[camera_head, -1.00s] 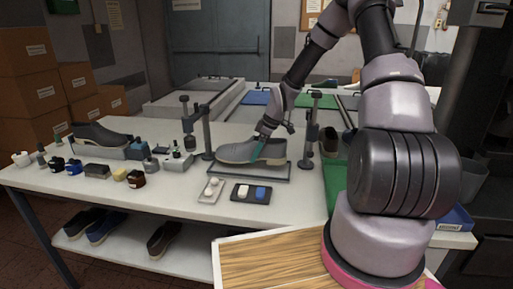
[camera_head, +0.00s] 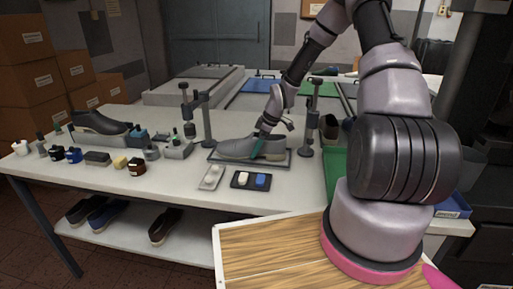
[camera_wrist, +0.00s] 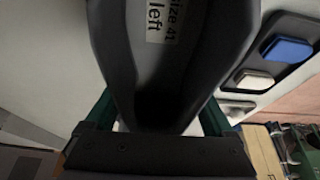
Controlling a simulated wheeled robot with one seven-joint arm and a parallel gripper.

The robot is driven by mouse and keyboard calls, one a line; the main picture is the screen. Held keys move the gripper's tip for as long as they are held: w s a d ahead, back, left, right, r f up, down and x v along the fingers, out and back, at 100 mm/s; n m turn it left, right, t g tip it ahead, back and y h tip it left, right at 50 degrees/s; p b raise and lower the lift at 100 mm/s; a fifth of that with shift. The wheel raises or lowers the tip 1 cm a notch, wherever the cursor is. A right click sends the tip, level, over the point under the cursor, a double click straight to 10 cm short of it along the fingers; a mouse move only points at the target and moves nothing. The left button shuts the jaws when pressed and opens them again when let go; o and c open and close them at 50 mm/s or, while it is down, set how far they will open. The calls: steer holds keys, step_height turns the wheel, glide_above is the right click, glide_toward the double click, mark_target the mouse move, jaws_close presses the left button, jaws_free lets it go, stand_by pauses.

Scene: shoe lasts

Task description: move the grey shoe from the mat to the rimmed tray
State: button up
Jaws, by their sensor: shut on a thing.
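The grey shoe (camera_head: 235,147) lies on a dark, flat, rectangular base (camera_head: 283,163) near the middle of the table, toe to the left. I cannot tell if it touches the base or is just above it. My gripper (camera_head: 258,147) comes down from above and is shut on the shoe, with its teal fingers on either side. In the wrist view the grey shoe (camera_wrist: 140,75) fills the middle between the teal fingers, and a label reads "size 41 left". A green tray (camera_head: 334,168) with raised edges is to the right, partly hidden by my arm.
Clamp posts (camera_head: 207,125) stand at both sides of the dark base. A black holder (camera_head: 251,180) with a white and a blue block lies in front. A dark shoe (camera_head: 97,122) and several small bottles and blocks are at the left.

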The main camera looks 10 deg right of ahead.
steer(key=shift+f, duration=0.15)
stand_by(0.3)
steer(key=o, duration=1.4)
steer(key=shift+o, duration=0.2)
steer(key=v, duration=1)
steer(key=shift+d+r, duration=0.15)
steer(key=shift+r, duration=0.25)
